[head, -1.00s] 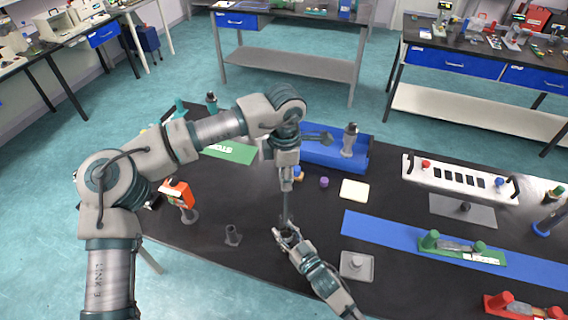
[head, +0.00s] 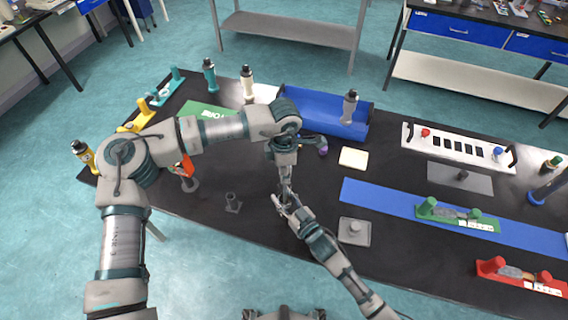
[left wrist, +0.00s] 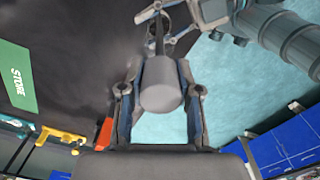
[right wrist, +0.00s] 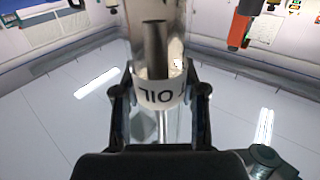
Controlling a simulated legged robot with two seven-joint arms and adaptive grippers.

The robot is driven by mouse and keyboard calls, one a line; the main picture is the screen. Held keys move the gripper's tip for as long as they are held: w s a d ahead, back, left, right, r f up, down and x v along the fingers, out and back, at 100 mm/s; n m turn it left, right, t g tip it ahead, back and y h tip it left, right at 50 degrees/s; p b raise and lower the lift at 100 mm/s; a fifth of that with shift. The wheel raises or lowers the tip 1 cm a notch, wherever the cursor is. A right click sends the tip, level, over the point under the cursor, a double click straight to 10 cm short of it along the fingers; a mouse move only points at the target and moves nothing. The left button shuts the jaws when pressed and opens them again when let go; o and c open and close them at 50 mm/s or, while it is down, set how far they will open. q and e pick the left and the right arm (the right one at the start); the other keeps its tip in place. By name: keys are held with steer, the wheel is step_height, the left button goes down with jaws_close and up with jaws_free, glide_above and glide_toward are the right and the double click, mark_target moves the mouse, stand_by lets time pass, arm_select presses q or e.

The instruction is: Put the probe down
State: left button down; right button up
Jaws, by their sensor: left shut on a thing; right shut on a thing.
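My left gripper (head: 286,184) is shut on the probe, whose grey cylindrical handle (left wrist: 161,85) shows between the fingers in the left wrist view. The probe's thin dark rod runs from the handle to my right gripper (left wrist: 165,18). In the head view my right gripper (head: 287,206) is just below the left one. It is shut on a clear vessel with a white label reading OIL (right wrist: 160,94) in the right wrist view. A dark grey rod (right wrist: 154,48) shows at that vessel; its lower end is hard to see.
A small grey stand (head: 232,203) is left of the grippers. A grey square plate with a knob (head: 355,231) is at right. A blue tray (head: 310,100), green mat (head: 203,110) and blue strip (head: 390,199) lie farther back or right. Bare black table surrounds the grippers.

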arm_select(q)
steer(key=shift+f, duration=0.3)
arm_select(e)
steer(key=shift+a, duration=0.1)
arm_select(q)
steer(key=shift+a, duration=0.15)
steer(key=c, duration=0.7)
jaws_free()
arm_select(e)
steer(key=o, duration=1.3)
